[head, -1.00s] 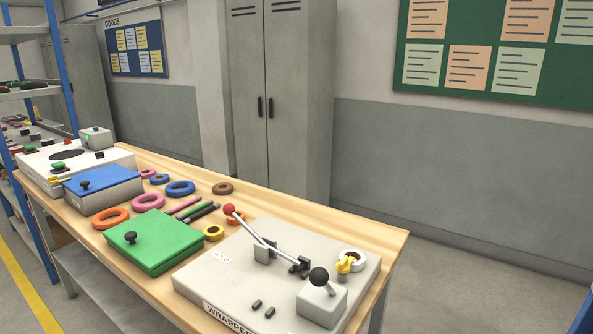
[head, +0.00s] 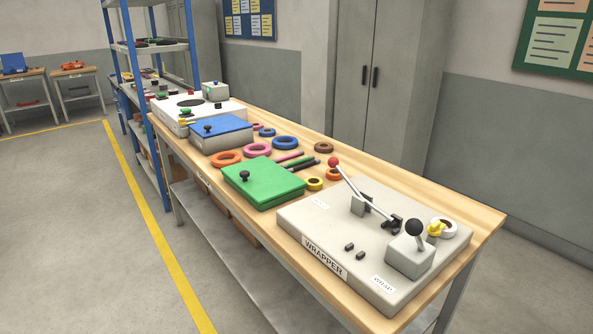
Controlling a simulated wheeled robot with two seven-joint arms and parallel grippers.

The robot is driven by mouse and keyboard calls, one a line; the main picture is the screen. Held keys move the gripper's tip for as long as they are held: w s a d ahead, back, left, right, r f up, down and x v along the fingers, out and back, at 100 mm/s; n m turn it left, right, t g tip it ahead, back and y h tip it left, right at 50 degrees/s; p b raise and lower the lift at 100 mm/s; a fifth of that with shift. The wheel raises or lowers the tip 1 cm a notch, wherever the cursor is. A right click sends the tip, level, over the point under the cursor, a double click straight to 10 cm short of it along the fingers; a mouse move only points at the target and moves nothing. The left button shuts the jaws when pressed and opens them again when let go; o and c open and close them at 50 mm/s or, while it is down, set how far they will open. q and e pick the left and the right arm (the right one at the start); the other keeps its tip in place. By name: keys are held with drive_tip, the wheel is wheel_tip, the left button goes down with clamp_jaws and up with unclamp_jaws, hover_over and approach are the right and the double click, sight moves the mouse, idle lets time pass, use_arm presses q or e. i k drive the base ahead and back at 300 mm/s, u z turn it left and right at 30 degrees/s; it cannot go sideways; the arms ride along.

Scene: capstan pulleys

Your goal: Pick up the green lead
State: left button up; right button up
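Several thin rods lie side by side on the wooden workbench (head: 480,222), just behind the green-lidded box (head: 263,187). One is pink (head: 289,156), one looks green (head: 296,161), and at least one is dark (head: 305,166). The green rod is small in the head view and partly crowded by its neighbours. Neither of my grippers is in view.
A wrapper machine (head: 320,240) with a red-knobbed lever fills the bench's near right. Coloured rings, including orange (head: 227,158), blue (head: 285,142) and yellow (head: 314,184), lie around the rods. A blue-lidded box (head: 221,127) stands farther left. The floor in front is clear.

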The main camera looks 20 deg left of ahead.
sight(309, 158)
drive_tip(key=z, duration=0.05)
drive_tip(key=k, duration=0.9)
drive_tip(key=u, duration=1.3)
drive_tip(key=i, duration=2.15)
drive_tip(key=z, duration=1.25)
drive_tip(key=i, duration=0.2)
drive_tip(key=z, duration=2.15)
drive_tip(key=k, duration=1.05)
drive_tip(key=u, duration=1.7)
